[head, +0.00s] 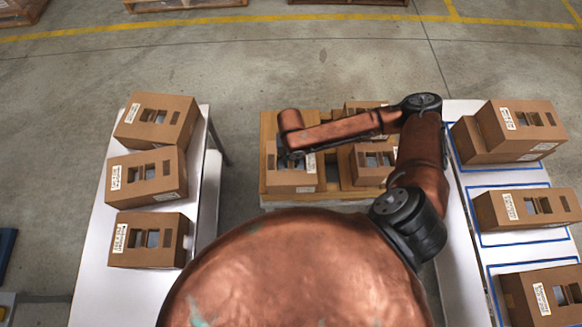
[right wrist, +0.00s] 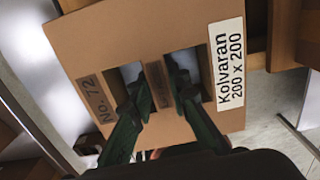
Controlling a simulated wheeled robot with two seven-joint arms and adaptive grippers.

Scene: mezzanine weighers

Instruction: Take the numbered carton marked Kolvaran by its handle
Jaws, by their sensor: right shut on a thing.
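The carton marked Kolvaran (right wrist: 100,40) is brown cardboard with a white label reading "Kolvaran 200 x 200" and a dark tag "No. 72". Two openings leave a handle strip (right wrist: 158,84) between them. My right gripper (right wrist: 157,78) has a dark green finger in each opening and is shut on this strip. In the head view this carton (head: 292,187) is at the left end of the wooden pallet or tray, under my right gripper (head: 291,157), its top partly hidden. I cannot tell whether it is lifted. My left gripper is not in view.
Other cartons (head: 372,163) share the wooden tray (head: 337,188). Several cartons stand on the left white table (head: 100,240) and on the right white table (head: 462,270), which has blue outlined areas. Concrete floor (head: 250,70) lies open behind.

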